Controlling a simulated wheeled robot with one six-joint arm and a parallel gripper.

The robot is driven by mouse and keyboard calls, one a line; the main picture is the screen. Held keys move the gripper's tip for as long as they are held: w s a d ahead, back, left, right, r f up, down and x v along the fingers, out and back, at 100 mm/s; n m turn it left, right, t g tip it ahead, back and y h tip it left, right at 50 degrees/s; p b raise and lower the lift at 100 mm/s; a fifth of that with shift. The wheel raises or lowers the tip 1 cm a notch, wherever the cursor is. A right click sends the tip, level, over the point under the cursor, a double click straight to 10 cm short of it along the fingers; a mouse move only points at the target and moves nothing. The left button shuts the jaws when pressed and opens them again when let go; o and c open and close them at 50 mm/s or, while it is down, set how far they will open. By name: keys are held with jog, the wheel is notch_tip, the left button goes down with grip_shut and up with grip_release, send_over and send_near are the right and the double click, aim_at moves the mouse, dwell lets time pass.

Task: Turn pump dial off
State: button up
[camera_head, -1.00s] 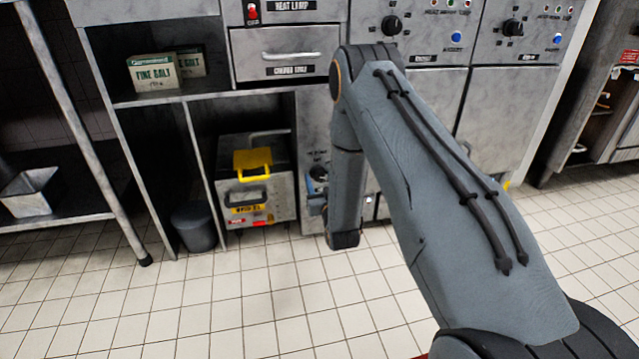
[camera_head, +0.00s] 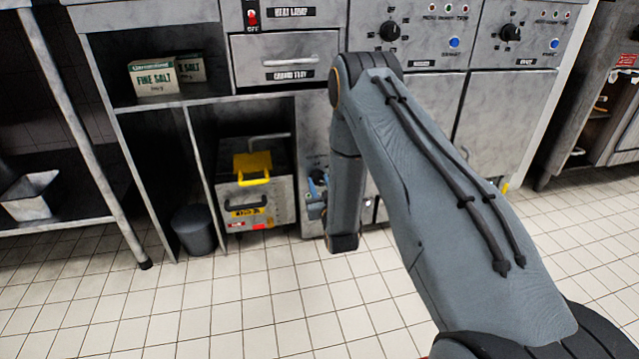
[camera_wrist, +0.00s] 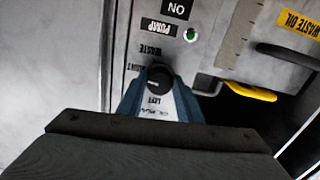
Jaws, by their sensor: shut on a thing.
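The pump dial (camera_wrist: 159,77) is a round black knob on a grey metal panel, seen upside down in the wrist view. Labels reading "PUMP" and "WASTE" sit around it. My gripper (camera_wrist: 157,84) has its two blue fingers on either side of the dial and is shut on it. A green light (camera_wrist: 190,35) glows near a black plate (camera_wrist: 177,8) marked "ON", upside down. In the head view my gripper (camera_head: 317,188) shows small and blue at the low panel, partly behind my arm, and the dial itself cannot be made out there.
Beside the panel is a metal waste oil box (camera_head: 283,188) with a yellow handle (camera_head: 252,165); it also shows in the wrist view (camera_wrist: 297,22). A grey bin (camera_head: 194,230) stands left of it. The tiled floor (camera_head: 200,315) in front is clear.

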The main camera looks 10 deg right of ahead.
jog(key=n+p, duration=0.4)
jog(key=shift+r+n, duration=0.2)
jog(key=shift+n, duration=0.2)
jog(key=shift+w+n+p, duration=0.2)
jog(key=shift+n+p, duration=1.15)
jog(key=shift+n, duration=0.65)
jog(key=o, duration=1)
jog(key=shift+o, duration=0.2)
jog(key=shift+f, duration=0.1)
jog(key=shift+s, duration=0.1)
